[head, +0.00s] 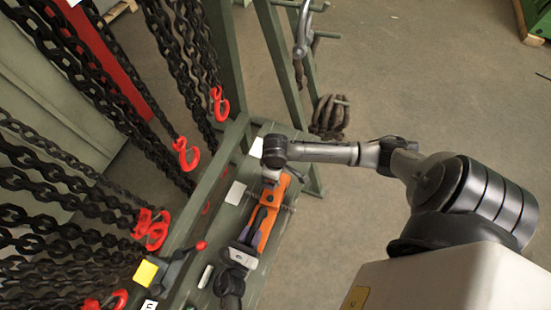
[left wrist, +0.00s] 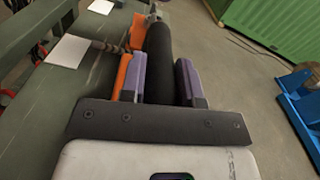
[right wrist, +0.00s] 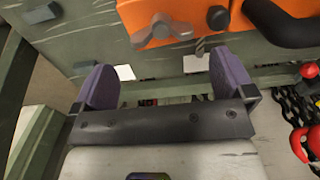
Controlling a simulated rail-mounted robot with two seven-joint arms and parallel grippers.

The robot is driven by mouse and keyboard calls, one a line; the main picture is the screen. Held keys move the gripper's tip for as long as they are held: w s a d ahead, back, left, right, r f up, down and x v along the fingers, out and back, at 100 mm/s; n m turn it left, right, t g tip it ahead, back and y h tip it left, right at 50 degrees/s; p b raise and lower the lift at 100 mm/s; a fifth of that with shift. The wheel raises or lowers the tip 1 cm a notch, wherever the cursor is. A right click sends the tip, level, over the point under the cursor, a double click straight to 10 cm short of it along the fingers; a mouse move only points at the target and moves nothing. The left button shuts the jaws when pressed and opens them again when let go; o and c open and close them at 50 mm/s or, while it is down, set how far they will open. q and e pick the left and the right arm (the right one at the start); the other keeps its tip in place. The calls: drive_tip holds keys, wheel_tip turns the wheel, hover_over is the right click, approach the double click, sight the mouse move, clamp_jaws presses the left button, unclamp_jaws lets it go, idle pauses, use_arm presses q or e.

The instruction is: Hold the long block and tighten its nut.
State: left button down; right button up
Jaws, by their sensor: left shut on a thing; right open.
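The long block (head: 268,224) is orange and lies along the green bench, with a black handle (head: 259,214) on it. My left gripper (head: 246,240) is shut on this handle; the handle also shows between the purple fingers in the left wrist view (left wrist: 158,55). In the right wrist view, a grey wing nut (right wrist: 160,30) sits on the orange block (right wrist: 187,12). My right gripper (right wrist: 168,88) is open and empty, with the nut ahead of it and apart from it. In the head view its fingers are mostly hidden by my right wrist.
Black chains (head: 60,190) with red hooks (head: 186,154) hang to the left of the bench. A green frame post (head: 283,60) rises behind. White plates (head: 236,193) lie on the bench (head: 222,222).

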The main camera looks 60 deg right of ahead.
use_arm(q)
drive_tip(key=shift+f, duration=0.15)
use_arm(e)
drive_tip(key=shift+r, duration=0.85)
use_arm(q)
drive_tip(key=c, duration=0.8)
unclamp_jaws()
drive_tip(key=shift+o, duration=0.2)
drive_tip(key=shift+a, duration=0.1)
